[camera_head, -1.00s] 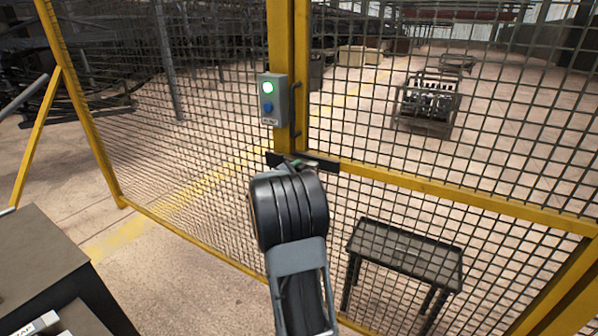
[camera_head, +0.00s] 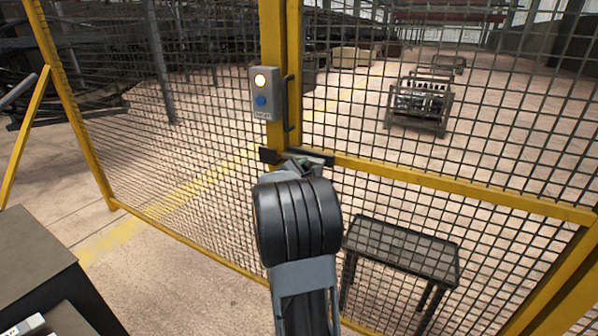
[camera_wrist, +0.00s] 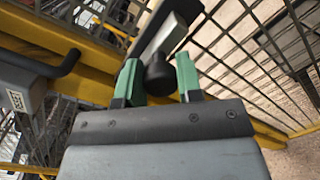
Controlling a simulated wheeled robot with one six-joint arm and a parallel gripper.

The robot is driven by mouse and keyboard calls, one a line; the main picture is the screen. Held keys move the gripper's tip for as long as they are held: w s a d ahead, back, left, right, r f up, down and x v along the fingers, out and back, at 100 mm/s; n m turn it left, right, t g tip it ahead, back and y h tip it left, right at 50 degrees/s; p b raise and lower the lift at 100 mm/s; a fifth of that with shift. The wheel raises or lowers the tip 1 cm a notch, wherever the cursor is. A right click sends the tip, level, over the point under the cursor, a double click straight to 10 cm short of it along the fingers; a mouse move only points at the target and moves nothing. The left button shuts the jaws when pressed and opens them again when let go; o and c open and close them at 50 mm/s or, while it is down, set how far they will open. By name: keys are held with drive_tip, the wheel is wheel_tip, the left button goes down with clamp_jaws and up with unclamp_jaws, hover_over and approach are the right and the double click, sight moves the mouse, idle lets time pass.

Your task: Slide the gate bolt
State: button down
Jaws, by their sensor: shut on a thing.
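The gate bolt (camera_wrist: 165,35) shows in the wrist view as a pale metal bar with a dark round knob (camera_wrist: 159,78). My gripper (camera_wrist: 157,82) has its two green fingertips on either side of this knob and is shut on it. In the head view my gripper (camera_head: 303,163) is at the bolt's dark mount, which spans the yellow gate post and the gate's edge. My wrist hides part of the bolt there, so how far it is slid is hard to tell.
A grey box (camera_head: 264,93) with a lit amber lamp and a blue button is on the yellow post (camera_head: 272,40). A dark handle (camera_head: 289,103) is beside it. Mesh fencing surrounds the bolt. A low table (camera_head: 405,250) stands behind the mesh; a dark worktop (camera_head: 35,250) is at lower left.

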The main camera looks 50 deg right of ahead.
drive_tip(key=c, duration=0.8)
unclamp_jaws()
drive_tip(key=a, duration=0.4)
drive_tip(key=s+a, duration=0.1)
drive_tip(key=a, duration=0.4)
drive_tip(key=s+a+b, duration=0.1)
drive_tip(key=a, duration=0.3)
drive_tip(key=shift+s+a, duration=0.15)
drive_tip(key=shift+a, duration=0.2)
